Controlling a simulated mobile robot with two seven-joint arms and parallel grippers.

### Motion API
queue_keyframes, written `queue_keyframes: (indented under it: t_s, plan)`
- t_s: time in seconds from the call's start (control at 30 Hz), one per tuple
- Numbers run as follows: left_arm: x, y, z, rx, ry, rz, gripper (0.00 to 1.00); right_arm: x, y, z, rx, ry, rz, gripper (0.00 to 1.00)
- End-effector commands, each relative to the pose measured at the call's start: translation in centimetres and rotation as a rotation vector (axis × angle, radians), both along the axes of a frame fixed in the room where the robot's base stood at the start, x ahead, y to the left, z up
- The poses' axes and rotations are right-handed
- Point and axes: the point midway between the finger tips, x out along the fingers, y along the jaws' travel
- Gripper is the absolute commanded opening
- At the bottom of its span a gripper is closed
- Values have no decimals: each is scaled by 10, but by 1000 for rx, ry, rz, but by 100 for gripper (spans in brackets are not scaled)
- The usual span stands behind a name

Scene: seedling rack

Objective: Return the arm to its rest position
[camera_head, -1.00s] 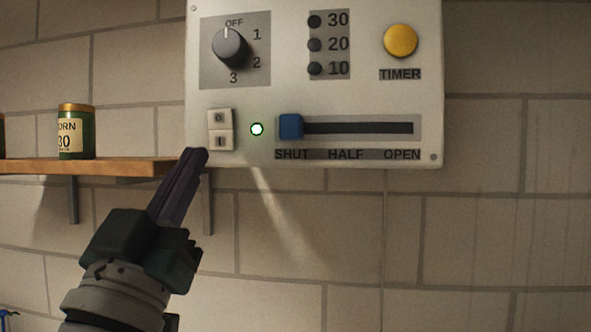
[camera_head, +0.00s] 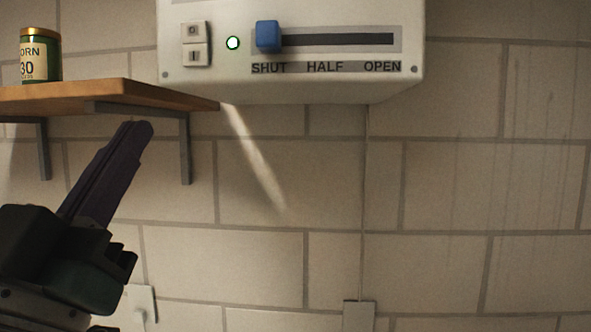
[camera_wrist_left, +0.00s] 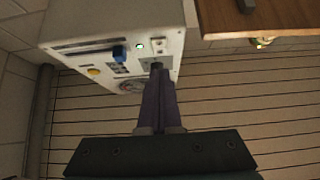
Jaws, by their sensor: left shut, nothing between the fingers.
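My left gripper (camera_head: 136,130) is shut and empty in the head view, at the lower left. Its dark purple fingers point up and to the right, in front of the wall and below the shelf. It also shows in the left wrist view (camera_wrist_left: 157,68), where the closed fingers overlap the control box in the picture. The white control box (camera_head: 290,84) is at the top of the head view, apart from the gripper, and also in the left wrist view (camera_wrist_left: 82,31). Its indicator light (camera_head: 233,43) glows green, and its blue slider (camera_head: 268,36) stands at SHUT. My right gripper is out of view.
A wooden shelf (camera_head: 130,93) on metal brackets (camera_head: 186,150) is just above the left gripper. Wall plates (camera_head: 358,316) show low down. The brick wall at centre and right is clear.

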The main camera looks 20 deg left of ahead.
Motion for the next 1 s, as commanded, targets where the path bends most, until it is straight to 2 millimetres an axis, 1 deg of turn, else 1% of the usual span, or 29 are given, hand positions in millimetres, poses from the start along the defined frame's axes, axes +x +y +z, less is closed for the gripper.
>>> queue_keyframes:
  t_s: [0.17, 0.27, 0.37, 0.4, 0.47, 0.5, 0.53, 0.57, 0.6, 0.63, 0.67, 0.7, 0.77, 0.8, 0.87, 0.9, 0.97, 1.0]
  plan:
    - [4, -3, -5, 3, 38, -18, 0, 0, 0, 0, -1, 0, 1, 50]
    - [17, -14, -22, 10, 165, -74, 0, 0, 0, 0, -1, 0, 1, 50]
    - [30, -31, -57, 17, 387, -157, 0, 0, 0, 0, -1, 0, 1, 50]
    - [33, -38, -76, 21, 494, -191, 0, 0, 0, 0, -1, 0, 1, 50]
    - [32, -48, -106, 22, 662, -236, 0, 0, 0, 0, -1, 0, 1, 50]
    - [28, -54, -126, 22, 772, -259, 0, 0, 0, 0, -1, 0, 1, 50]
    - [24, -57, -141, 22, 858, -275, 0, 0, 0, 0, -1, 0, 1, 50]
    - [17, -61, -156, 20, 942, -288, 0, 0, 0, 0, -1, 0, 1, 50]
    - [7, -64, -176, 19, 1055, -301, 0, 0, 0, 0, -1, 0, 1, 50]
    - [-2, -65, -190, 15, 1138, -307, 0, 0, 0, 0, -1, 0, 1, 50]
    - [-12, -66, -203, 12, 1219, -311, 0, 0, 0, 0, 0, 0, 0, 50]
    - [-27, -67, -218, 7, 1323, -313, 0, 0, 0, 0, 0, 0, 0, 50]
    - [-51, -66, -238, 1, 1467, -309, 0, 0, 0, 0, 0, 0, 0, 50]
    - [-67, -64, -249, -6, 1558, -303, 0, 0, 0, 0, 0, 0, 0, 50]
    - [-92, -61, -262, -14, 1685, -286, 0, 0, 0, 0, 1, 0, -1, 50]
    - [-109, -59, -269, -20, 1768, -274, 0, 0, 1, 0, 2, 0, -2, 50]
    - [-134, -55, -276, -30, 1884, -250, 0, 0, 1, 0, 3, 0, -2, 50]
    - [-152, -51, -280, -37, 1961, -231, 0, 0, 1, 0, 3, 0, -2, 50]
